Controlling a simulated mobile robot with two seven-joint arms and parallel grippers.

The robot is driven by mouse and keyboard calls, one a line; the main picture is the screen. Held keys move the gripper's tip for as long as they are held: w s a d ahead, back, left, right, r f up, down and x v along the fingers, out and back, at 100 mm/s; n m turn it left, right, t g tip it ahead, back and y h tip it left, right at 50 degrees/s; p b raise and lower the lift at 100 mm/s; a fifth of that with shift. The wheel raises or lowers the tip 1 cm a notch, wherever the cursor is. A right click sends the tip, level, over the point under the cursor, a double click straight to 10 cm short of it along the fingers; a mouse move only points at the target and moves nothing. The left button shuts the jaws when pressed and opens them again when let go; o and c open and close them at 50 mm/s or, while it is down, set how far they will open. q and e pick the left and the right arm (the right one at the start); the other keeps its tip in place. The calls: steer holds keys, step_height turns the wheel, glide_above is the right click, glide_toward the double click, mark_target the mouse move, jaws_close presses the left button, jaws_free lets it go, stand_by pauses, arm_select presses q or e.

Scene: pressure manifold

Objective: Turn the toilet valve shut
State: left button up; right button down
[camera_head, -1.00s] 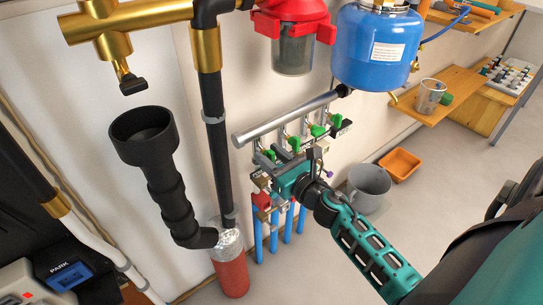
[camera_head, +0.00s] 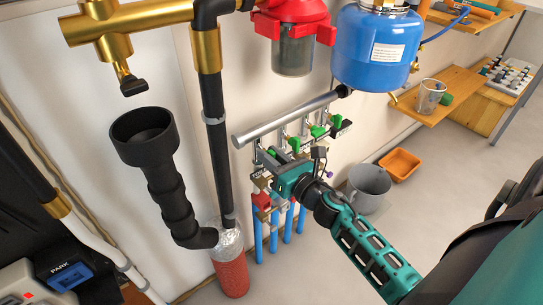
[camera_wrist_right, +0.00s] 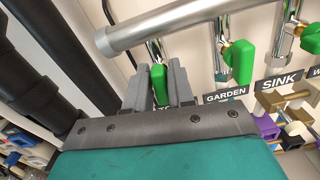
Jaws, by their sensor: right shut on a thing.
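The toilet valve's green handle (camera_wrist_right: 158,82) hangs below the silver manifold pipe in the right wrist view. The label behind it is mostly hidden, with only "TO" showing. My right gripper (camera_wrist_right: 169,88) is shut on this handle, one finger on each side. In the head view my right gripper (camera_head: 271,158) reaches the leftmost valve from the lower right and largely hides its handle. The silver manifold pipe (camera_head: 285,118) runs above it. My left gripper is not in view.
The garden valve's green handle (camera_wrist_right: 238,62) is close to the right of my fingers, with the sink valve beyond it. Blue pipes (camera_head: 273,235) stand below the manifold. A black drain pipe (camera_head: 170,190) and a red cylinder (camera_head: 232,276) are to the left.

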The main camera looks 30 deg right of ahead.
steer(key=m+p, duration=0.1)
steer(key=m, duration=0.3)
steer(key=shift+d, duration=0.1)
steer(key=m+p, duration=0.1)
steer(key=m, duration=0.3)
steer(key=m+p, duration=0.1)
steer(key=m, duration=0.3)
steer(key=shift+m+p, duration=0.3)
steer(key=shift+p, duration=0.05)
steer(key=shift+d+f+m+p, duration=0.15)
steer(key=shift+m+p, duration=0.5)
steer(key=shift+m, duration=1.15)
steer(key=shift+f, duration=0.1)
steer(key=c, duration=1.1)
jaws_free()
steer(key=shift+c, duration=0.2)
steer(key=s+p, duration=0.1)
steer(key=s, duration=1.2)
steer(key=shift+d, duration=0.45)
